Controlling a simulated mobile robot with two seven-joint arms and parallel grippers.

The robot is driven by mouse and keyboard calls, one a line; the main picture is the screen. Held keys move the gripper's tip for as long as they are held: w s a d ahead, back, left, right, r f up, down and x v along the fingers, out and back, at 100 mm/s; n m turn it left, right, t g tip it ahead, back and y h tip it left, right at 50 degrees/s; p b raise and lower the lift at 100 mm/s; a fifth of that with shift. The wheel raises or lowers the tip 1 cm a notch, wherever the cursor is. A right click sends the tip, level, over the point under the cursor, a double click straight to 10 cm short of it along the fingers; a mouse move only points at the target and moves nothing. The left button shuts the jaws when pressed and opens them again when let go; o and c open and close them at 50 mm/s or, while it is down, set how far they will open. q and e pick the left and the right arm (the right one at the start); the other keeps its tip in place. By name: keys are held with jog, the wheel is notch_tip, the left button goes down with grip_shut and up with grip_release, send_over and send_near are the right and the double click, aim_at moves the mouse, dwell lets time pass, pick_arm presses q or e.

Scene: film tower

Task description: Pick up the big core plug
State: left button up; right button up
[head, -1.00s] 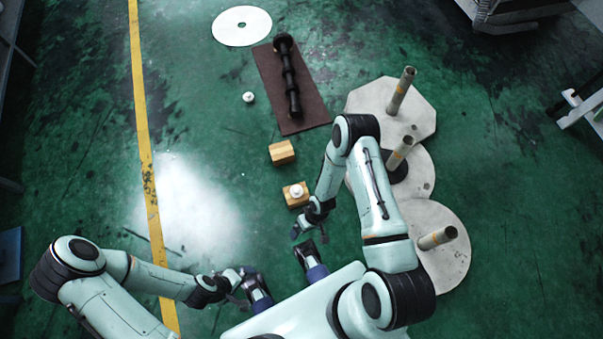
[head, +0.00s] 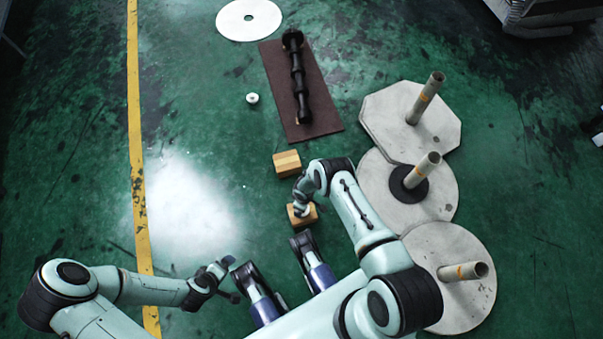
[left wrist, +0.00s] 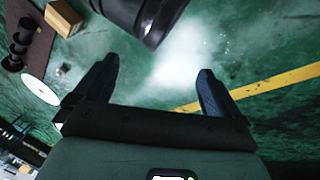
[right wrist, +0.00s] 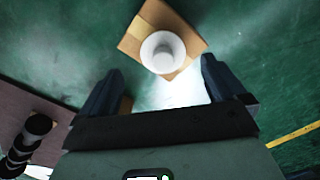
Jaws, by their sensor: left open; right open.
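A white plug (right wrist: 163,50) with a round flange and a narrower raised middle sits on a wooden block (right wrist: 140,28) in the right wrist view. My right gripper (right wrist: 161,70) is open, with the plug ahead of it, roughly between the fingertip lines and not gripped. In the head view my right gripper (head: 301,204) is over this block (head: 293,220) and mostly hides the plug. A smaller-looking white piece (head: 252,98) lies on the floor farther off. My left gripper (head: 231,280) is open and empty at the lower left; its fingers also show in the left wrist view (left wrist: 158,70).
A second wooden block (head: 287,163) stands just beyond. Behind it a brown mat (head: 325,115) carries a black ribbed shaft (head: 299,80). A white disc (head: 233,22) lies at the back. Pale plates with upright tubes (head: 408,125) line the right side. Floor left is clear.

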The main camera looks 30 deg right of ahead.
jog(key=shift+f, duration=0.65)
jog(key=f+b, duration=0.1)
jog(key=f, duration=0.2)
jog(key=shift+a+b, duration=0.3)
jog(key=shift+b, duration=0.1)
jog(key=shift+f+b, duration=0.35)
jog(key=shift+f, duration=0.35)
pick_arm(q)
jog(key=shift+g, duration=0.3)
jog(key=f, duration=0.1)
jog(key=a+f, duration=0.1)
jog(key=s+f, duration=0.1)
jog(key=f, duration=0.1)
jog(key=shift+a, duration=0.15)
pick_arm(e)
jog(key=c, duration=1.1)
